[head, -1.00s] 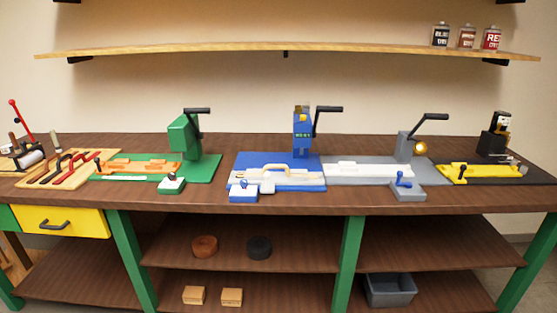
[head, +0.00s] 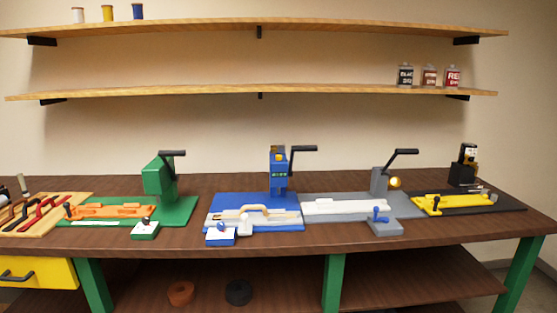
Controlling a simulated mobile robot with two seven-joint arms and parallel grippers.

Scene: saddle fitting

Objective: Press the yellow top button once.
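Which part is the yellow top button is too small to tell. A small yellow patch (head: 276,153) shows at the top of the upright blue machine (head: 279,176), which stands behind a blue base plate. A round yellow knob (head: 395,182) sits beside the grey press (head: 380,180). A small yellow part (head: 466,157) also shows near the top of the black device (head: 462,172) at the right, behind a yellow fixture (head: 453,203). Neither of my grippers is in the head view.
A green press (head: 158,176) stands left of the blue machine. Levers stick out from the presses. Tools lie on a wooden board (head: 35,222) at the far left. Shelves hang on the wall.

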